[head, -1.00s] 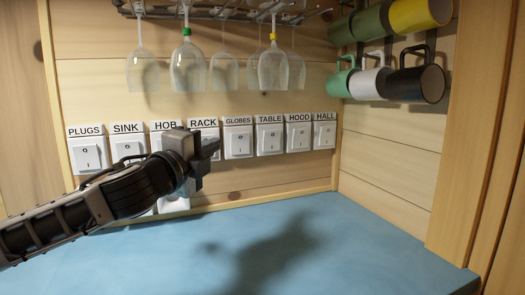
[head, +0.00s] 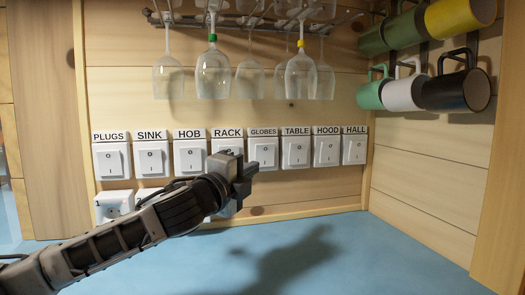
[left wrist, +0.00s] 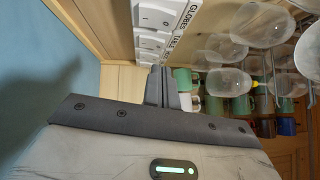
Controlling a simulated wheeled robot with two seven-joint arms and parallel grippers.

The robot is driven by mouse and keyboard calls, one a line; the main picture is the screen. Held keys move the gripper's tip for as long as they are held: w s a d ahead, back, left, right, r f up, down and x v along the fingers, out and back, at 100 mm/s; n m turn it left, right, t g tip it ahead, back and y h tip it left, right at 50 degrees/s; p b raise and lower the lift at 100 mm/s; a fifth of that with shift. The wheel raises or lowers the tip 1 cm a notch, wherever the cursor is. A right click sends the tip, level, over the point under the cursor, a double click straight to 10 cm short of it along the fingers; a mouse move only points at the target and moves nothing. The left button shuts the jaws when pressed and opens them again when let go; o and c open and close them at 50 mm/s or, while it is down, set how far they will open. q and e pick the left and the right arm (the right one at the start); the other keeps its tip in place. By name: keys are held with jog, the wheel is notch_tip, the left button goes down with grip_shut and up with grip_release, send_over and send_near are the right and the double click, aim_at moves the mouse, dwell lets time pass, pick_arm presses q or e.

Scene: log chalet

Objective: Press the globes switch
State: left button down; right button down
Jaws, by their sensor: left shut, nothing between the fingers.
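The globes switch (head: 263,152) is a white rocker switch under a "GLOBES" label, in the row on the wooden back wall, between the rack switch (head: 222,146) and the table switch (head: 296,152). My left gripper (head: 248,170) is shut and empty, just below and left of the globes switch in the head view. Its tip overlaps the lower left of that switch's plate in the picture; I cannot tell whether they touch. In the left wrist view the shut fingers (left wrist: 156,86) point along the switch row, and the globes switch (left wrist: 158,14) shows at the top. My right gripper is not in view.
Other labelled switches line the wall, such as the hood switch (head: 326,150). Wine glasses (head: 213,75) hang upside down above. Mugs (head: 456,90) hang on the right wall. The blue counter (head: 330,250) below is clear. A white socket (head: 115,204) sits at lower left.

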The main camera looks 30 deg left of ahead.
pick_arm(q)
jog(key=p, duration=0.2)
send_near(269, 150)
jog(key=w+d, duration=0.3)
jog(key=w, duration=0.1)
jog(key=shift+w+a+r, duration=0.15)
jog(key=shift+w+a, duration=0.35)
jog(key=shift+a, duration=0.3)
jog(key=shift+w+a+r, duration=0.2)
jog(key=shift+w+a, duration=0.3)
jog(key=shift+a, duration=0.25)
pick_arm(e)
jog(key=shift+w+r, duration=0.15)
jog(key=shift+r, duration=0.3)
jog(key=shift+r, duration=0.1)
pick_arm(q)
jog(key=shift+r+p, duration=0.2)
jog(key=shift+p, duration=0.45)
jog(key=shift+w+a+r+p, duration=0.15)
jog(key=shift+r+p, duration=0.15)
jog(key=shift+p, duration=0.55)
jog(key=shift+f+n, duration=0.3)
jog(key=shift+f, duration=0.1)
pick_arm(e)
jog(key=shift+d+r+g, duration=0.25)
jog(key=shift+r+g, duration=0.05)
